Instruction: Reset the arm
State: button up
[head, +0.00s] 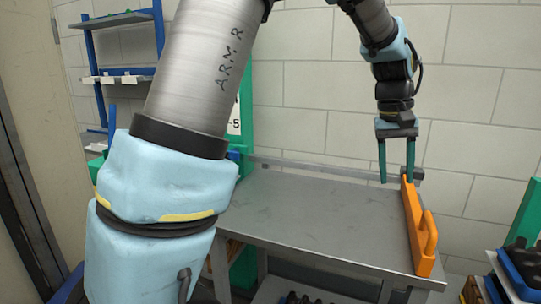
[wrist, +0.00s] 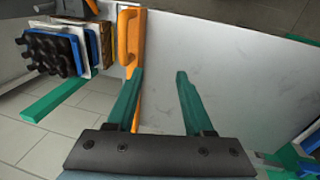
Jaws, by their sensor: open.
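My gripper (head: 397,165) hangs from my arm at the right in the head view, its two green fingers pointing down and spread apart. It is open and empty, above the right part of the grey metal table (head: 310,215). An orange board with a handle (head: 421,235) stands along the table's right edge, close to the right finger; I cannot tell whether they touch. In the wrist view my gripper (wrist: 158,85) shows both fingers apart, with the orange board (wrist: 129,45) by the left finger and bare table (wrist: 240,85) between and beyond them.
A blue rack (head: 93,75) with shelves stands at the left by the wall. Crates with dark bottles (head: 520,262) stand right of the table; they also show in the wrist view (wrist: 50,50). My arm hides part of the left side.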

jog(key=w+a+f+n+t, duration=0.1)
jog(key=w+a+f, duration=0.15)
jog(key=a, duration=0.65)
jog(key=w+a+f+n, duration=0.1)
jog(key=w+a+f, duration=0.15)
jog(key=a, duration=0.75)
jog(key=s+a+f+y, duration=0.1)
jog(key=s+a+f, duration=0.1)
jog(key=a, duration=0.7)
jog(key=s+a+f+n+t, duration=0.1)
jog(key=s+a+f, duration=0.2)
jog(key=a, duration=0.6)
jog(key=shift+s+f+y, duration=0.35)
jog(key=shift+s+y, duration=0.05)
jog(key=shift+s, duration=0.45)
